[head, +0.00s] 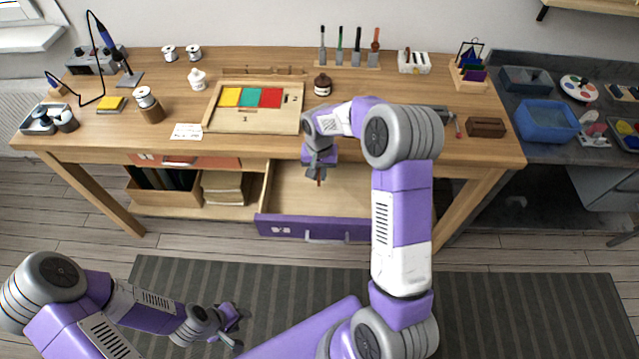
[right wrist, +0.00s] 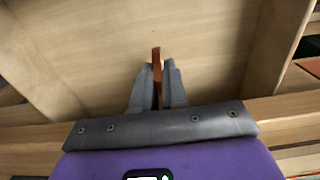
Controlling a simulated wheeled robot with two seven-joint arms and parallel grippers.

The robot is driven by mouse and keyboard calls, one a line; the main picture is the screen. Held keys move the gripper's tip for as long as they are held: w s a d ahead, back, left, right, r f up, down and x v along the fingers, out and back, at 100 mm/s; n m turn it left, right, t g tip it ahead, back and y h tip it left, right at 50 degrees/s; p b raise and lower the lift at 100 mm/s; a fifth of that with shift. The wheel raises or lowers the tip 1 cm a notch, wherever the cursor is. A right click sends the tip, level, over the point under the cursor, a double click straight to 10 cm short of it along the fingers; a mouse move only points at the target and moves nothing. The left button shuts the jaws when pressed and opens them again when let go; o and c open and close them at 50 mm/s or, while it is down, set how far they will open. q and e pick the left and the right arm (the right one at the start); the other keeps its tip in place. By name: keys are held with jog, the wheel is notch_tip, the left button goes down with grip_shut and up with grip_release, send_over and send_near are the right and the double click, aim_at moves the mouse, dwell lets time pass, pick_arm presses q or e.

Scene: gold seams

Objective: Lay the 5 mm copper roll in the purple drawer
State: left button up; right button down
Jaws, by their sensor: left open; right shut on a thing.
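The purple drawer (head: 275,225) under the bench stands pulled open. The visible part of its pale wooden inside is bare; my right arm hides part of it. My right gripper (head: 319,176) points down over the drawer's inside. It is shut on the copper roll, which shows edge-on as a thin copper-coloured strip (right wrist: 157,65) between the fingers in the right wrist view. The roll appears above the drawer floor; its width mark cannot be read. My left gripper (head: 232,322) is open and empty, low over the striped floor mat.
The bench top (head: 270,60) above the drawer holds a wooden tray (head: 255,120) with coloured squares, a dark jar (head: 322,84) and a brown block (head: 486,127). An orange drawer (head: 215,162) lies to the left, above a shelf with boxes.

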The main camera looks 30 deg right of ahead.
aim_at(319, 181)
jog(key=shift+f+b, duration=0.55)
jog(key=shift+f, duration=1.8)
jog(key=shift+f, duration=0.2)
jog(key=c, duration=1.2)
grip_release()
jog(key=shift+o, duration=0.2)
jog(key=shift+r, duration=0.1)
jog(key=shift+r, duration=0.3)
notch_tip(319, 181, up, 12)
jog(key=p, duration=0.3)
jog(key=shift+f, duration=0.2)
